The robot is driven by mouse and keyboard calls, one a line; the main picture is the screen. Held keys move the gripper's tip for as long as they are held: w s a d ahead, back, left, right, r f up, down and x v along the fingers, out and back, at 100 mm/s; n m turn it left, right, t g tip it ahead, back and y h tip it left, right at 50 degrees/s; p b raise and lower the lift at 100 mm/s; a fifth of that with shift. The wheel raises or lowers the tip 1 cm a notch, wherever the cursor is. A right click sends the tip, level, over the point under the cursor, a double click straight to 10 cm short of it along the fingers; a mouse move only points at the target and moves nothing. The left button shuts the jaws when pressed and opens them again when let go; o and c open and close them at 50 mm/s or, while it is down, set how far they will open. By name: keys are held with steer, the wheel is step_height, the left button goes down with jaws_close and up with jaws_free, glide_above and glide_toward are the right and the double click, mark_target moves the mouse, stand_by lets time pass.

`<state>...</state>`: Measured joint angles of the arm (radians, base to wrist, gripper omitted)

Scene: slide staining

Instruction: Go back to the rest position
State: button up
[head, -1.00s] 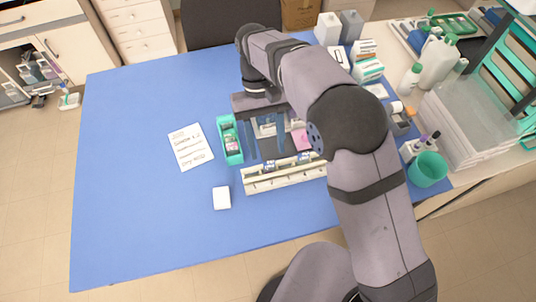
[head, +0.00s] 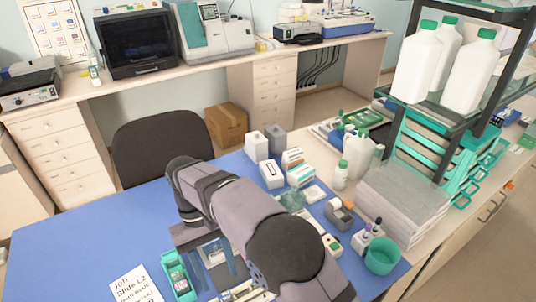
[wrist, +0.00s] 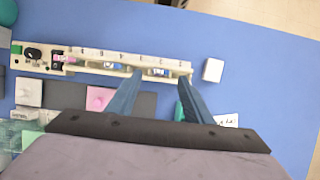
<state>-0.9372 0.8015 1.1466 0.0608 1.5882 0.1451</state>
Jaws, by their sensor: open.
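My gripper (wrist: 158,84) is open and empty, its two blue fingers spread apart; it also shows low in the head view (head: 217,262), under my bent arm. In the wrist view the fingertips appear just short of a long cream rack (wrist: 105,62). I cannot tell their height above it. The rack holds a few small pieces with blue parts between its rails. In the head view the rack (head: 245,291) is cut off at the bottom edge and partly hidden by my arm. A green slide holder (head: 178,272) stands left of the gripper.
A handwritten note (head: 135,287) lies on the blue mat (head: 70,240), whose left side is clear. A small white block (wrist: 213,70) lies beside the rack. White boxes (head: 270,174), a green cup (head: 381,257) and bottles (head: 341,175) crowd the right.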

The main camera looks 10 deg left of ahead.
steer(key=w+d, duration=0.1)
steer(key=d, duration=0.1)
steer(key=w+d+m, duration=0.1)
steer(key=w+d, duration=0.1)
steer(key=d, duration=0.1)
steer(key=w+d+r+m+y, duration=0.1)
steer(key=d, duration=0.2)
steer(key=shift+w+d, duration=0.25)
steer(key=shift+w, duration=0.15)
steer(key=w+d+m+t+y, duration=0.1)
steer(key=w+d+m+y, duration=0.15)
steer(key=d, duration=0.95)
steer(key=s+d+f+m+t, duration=0.1)
steer(key=s+d+f+m, duration=0.1)
steer(key=s+d, duration=0.3)
steer(key=s+d+f+m+t, duration=0.1)
steer(key=s+d, duration=0.4)
steer(key=d, duration=0.5)
steer(key=shift+d+f+m, duration=0.35)
steer(key=shift+f+m, duration=0.05)
steer(key=shift+m, duration=0.35)
